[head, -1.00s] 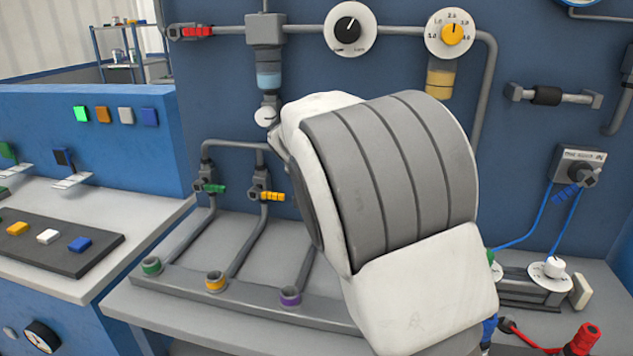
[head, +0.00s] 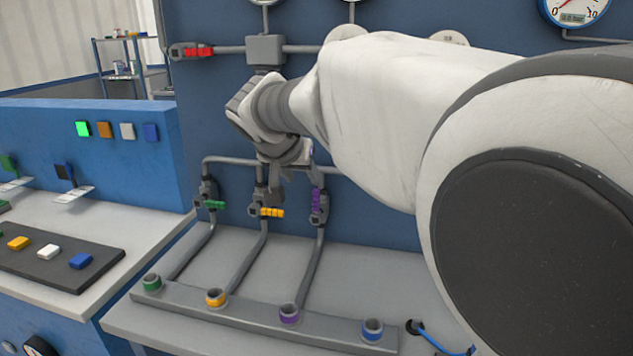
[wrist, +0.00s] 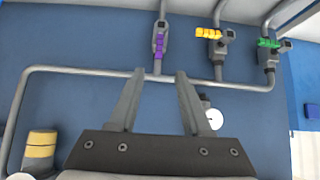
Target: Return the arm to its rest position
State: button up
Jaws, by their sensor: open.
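My arm (head: 385,110) stretches across the right and middle of the head view, with its hand in front of the blue panel. My gripper (wrist: 155,75) shows in the wrist view with its two fingers apart and nothing between them. In the head view the fingers (head: 278,175) point down near the valves and are hard to make out. The purple valve (wrist: 159,45), the yellow valve (wrist: 208,34) and the green valve (wrist: 268,44) lie beyond the fingertips in the wrist view. I cannot tell whether the gripper touches any pipe.
The grey bench has a rail (head: 255,325) with green, orange, purple and blue collars below the valves. A blue console (head: 85,140) with coloured buttons stands at left. A pressure gauge (head: 575,10) hangs at top right. The bench surface behind the rail is mostly clear.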

jog(key=shift+v, duration=0.95)
jog(key=s+d+f+g+y, duration=0.1)
jog(key=s+d+f+g, duration=0.15)
jog(key=s+d, duration=0.95)
jog(key=s+d+f+n, duration=0.1)
jog(key=s+d+f, duration=0.3)
jog(key=s, duration=0.4)
jog(key=s+d+f+n, duration=0.1)
jog(key=s+d+f, duration=0.25)
jog(key=s, duration=0.45)
notch_tip(320, 180, up, 17)
jog(key=p, duration=1.6)
jog(key=shift+w+d+f+g+y, duration=0.2)
jog(key=shift+g+y, duration=0.15)
jog(key=shift+y, duration=0.05)
